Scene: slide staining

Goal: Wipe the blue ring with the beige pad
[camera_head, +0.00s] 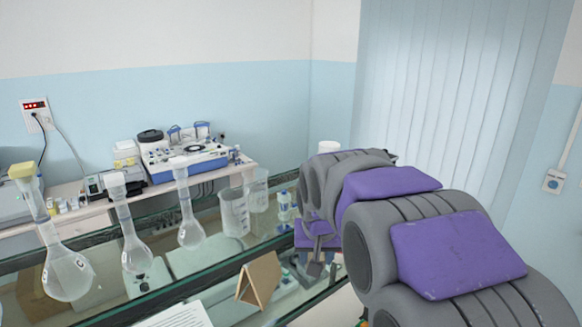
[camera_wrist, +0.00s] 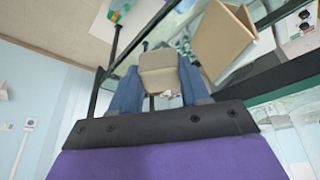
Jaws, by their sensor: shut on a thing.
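My gripper (camera_wrist: 160,84) is shut on the beige pad (camera_wrist: 158,62), a small block between its two blue-grey fingers in the wrist view. In the head view my gripper (camera_head: 316,268) is small and partly hidden by my own arm, at the glass table to the right of the tan folded card. The pad cannot be made out clearly there. I cannot make out the blue ring in either view; the pad, fingers or arm may hide it.
The tan folded card (camera_head: 260,280) stands close by; it also shows in the wrist view (camera_wrist: 222,45). Several glass flasks, one of them the middle flask (camera_head: 128,225), and a clear beaker (camera_head: 235,212) stand left. A white paper (camera_head: 178,317) lies in front.

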